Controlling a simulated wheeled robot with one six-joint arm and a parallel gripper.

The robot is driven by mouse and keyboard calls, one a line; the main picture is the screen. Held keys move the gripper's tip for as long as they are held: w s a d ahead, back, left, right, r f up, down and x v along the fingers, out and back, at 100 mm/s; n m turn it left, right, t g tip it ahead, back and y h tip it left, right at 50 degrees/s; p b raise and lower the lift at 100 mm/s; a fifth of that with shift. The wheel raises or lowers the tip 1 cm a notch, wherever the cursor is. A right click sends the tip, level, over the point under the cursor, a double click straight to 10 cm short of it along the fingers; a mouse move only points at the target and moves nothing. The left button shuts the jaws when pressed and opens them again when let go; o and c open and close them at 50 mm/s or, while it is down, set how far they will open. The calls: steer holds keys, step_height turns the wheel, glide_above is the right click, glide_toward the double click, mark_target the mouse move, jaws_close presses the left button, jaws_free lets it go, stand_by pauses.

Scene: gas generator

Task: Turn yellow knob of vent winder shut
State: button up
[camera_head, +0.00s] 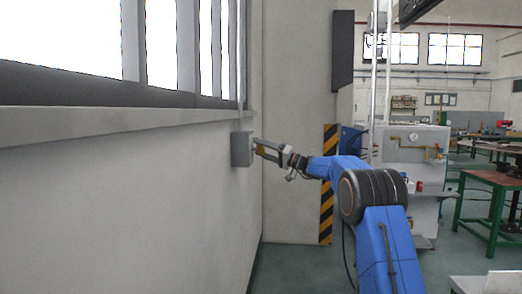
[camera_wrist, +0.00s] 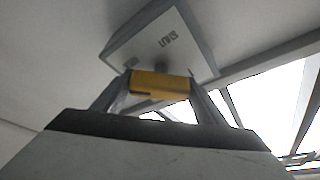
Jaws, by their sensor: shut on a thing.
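The vent winder is a grey box (camera_head: 242,149) fixed to the left wall just below the window ledge. In the wrist view the winder box (camera_wrist: 185,35) shows its face with the word SHUT and another mark too blurred to read. The yellow knob (camera_wrist: 160,85) sticks out from the box on a short stem and lies crosswise between my fingers. My gripper (camera_wrist: 160,92) is shut on the yellow knob, one finger at each end. In the head view my gripper (camera_head: 256,147) reaches left to the box, and the knob is too small to make out clearly.
A window ledge (camera_head: 120,122) runs above the winder, and a pipe rises from the box. A yellow-black striped post (camera_head: 327,190) stands behind my arm. A machine (camera_head: 410,165) and a green table (camera_head: 490,180) stand at right. Floor between wall and arm is clear.

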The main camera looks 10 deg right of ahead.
steer(key=o, duration=1.1)
steer(key=shift+c, duration=0.2)
steer(key=v, duration=1.7)
steer(key=shift+d, duration=0.15)
steer(key=shift+s, duration=0.1)
